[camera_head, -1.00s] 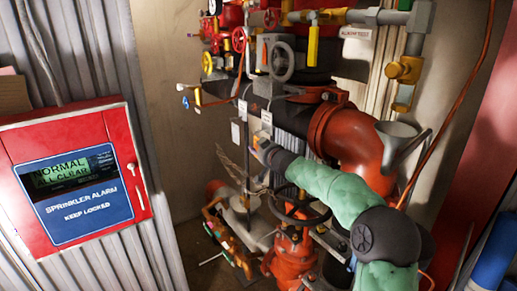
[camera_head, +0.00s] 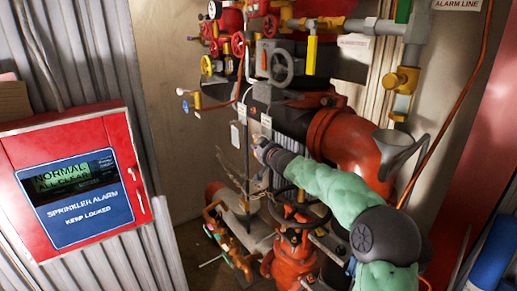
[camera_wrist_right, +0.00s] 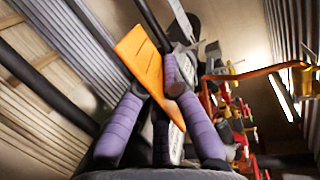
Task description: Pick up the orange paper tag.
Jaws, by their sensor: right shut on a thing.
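The orange paper tag (camera_wrist_right: 143,58) is a flat, bright orange piece in the right wrist view, slanting between the purple fingers. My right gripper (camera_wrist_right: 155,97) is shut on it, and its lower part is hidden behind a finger. In the head view my right gripper (camera_head: 262,150) is small and dark, at the end of the green-sleeved arm, beside the thin upright pipe. I cannot make out the orange tag clearly there. My left gripper is not in view.
White tags (camera_head: 238,111) hang by the thin pipe near the gripper. A large red-orange pipe elbow (camera_head: 340,140) and a dark handwheel (camera_head: 300,212) crowd the right arm. A red sprinkler alarm box (camera_head: 80,180) is at left. Bare wall (camera_head: 165,120) lies between.

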